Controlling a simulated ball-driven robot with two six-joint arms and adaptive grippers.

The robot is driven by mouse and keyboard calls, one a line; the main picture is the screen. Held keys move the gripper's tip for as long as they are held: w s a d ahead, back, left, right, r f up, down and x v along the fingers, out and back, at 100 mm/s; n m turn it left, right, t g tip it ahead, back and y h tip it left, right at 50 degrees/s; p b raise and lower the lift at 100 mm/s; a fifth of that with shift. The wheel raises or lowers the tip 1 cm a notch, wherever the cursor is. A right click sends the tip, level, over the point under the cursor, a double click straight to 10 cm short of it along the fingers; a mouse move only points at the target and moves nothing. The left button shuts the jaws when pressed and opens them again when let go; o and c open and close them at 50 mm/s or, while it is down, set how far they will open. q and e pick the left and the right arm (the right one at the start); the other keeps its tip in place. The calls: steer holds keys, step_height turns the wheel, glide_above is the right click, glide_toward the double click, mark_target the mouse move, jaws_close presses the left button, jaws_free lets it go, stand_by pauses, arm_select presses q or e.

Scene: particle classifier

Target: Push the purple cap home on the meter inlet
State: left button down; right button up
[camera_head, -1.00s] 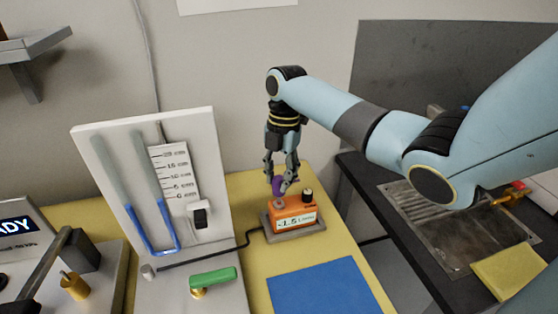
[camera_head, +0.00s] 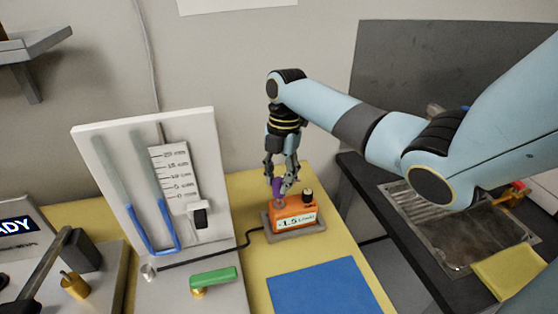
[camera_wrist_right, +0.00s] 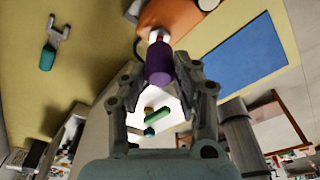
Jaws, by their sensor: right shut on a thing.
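The purple cap (camera_head: 277,187) is upright at the left part of the orange meter's top, at the inlet. In the right wrist view the cap (camera_wrist_right: 159,68) lines up with a white and red fitting on the meter (camera_wrist_right: 177,14), part of which shows beyond the cap. I cannot tell how far it is seated. The meter (camera_head: 292,209) reads about 1.5 L/min and sits on a grey base. My right gripper (camera_head: 283,180) comes down from above with its fingers around the cap and is shut on it. My left gripper is not in view.
A black knob (camera_head: 307,194) stands close to the cap on the meter. A manometer board (camera_head: 205,150) with blue liquid is to the left, with a green-handled valve (camera_head: 213,278) in front. A blue mat (camera_head: 318,288) lies clear in front of the meter.

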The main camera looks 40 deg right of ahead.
steer(key=shift+f+b, duration=0.7)
steer(key=shift+f, duration=0.5)
steer(key=shift+f, duration=0.25)
steer(key=o, duration=1.1)
steer(key=shift+r, duration=0.25)
steer(key=r, duration=0.3)
steer(key=d+r, duration=0.1)
steer(key=r, duration=0.7)
steer(key=shift+w+d+r, duration=0.25)
steer(key=shift+d, duration=0.15)
steer(key=shift+a+f, duration=0.1)
steer(key=shift+f, duration=0.05)
